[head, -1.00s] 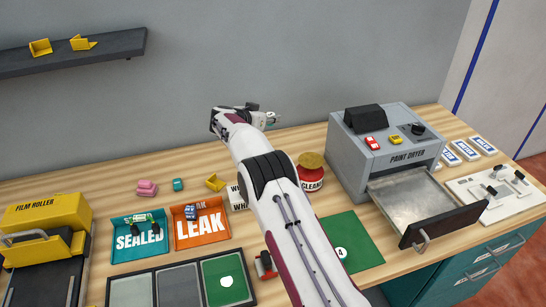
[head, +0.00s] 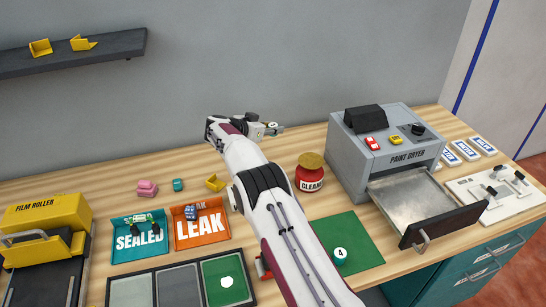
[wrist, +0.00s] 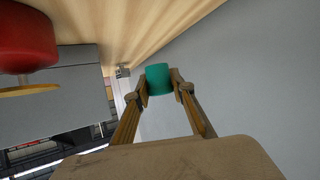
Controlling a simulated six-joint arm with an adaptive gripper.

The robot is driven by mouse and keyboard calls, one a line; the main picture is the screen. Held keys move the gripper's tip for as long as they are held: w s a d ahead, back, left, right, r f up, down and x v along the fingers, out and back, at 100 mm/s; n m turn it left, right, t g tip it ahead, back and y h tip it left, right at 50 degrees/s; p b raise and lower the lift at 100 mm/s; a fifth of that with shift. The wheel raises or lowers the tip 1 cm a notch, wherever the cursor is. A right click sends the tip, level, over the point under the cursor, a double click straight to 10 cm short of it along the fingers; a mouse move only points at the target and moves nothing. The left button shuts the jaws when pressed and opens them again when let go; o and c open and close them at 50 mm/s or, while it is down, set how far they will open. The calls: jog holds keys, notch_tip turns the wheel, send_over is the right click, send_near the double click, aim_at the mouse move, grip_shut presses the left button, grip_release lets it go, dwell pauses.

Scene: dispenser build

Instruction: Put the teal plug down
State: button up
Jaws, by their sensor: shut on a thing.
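My gripper (head: 274,128) reaches toward the back wall, high over the rear of the bench in the head view. In the wrist view its two fingers are shut on a teal plug (wrist: 160,79), a short cylinder held between the fingertips. The plug is hard to make out in the head view. A similar small teal piece (head: 178,184) stands on the bench beside a pink block (head: 147,188).
A red cleaner jar (head: 310,177) stands left of the grey paint dryer (head: 385,155), whose drawer (head: 425,200) is open. The sealed tray (head: 140,250) and leak tray (head: 222,233) are at front left.

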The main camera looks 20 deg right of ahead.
jog(key=shift+f, duration=0.1)
send_over(273, 156)
jog(key=shift+s+f, duration=0.1)
jog(key=shift+f, duration=2.9)
jog(key=shift+f, duration=0.1)
jog(key=shift+f, duration=1.8)
jog(key=shift+f, duration=0.15)
jog(key=o, duration=1.1)
jog(key=shift+o, duration=0.2)
jog(key=shift+a+r, duration=0.1)
jog(key=shift+r, duration=0.1)
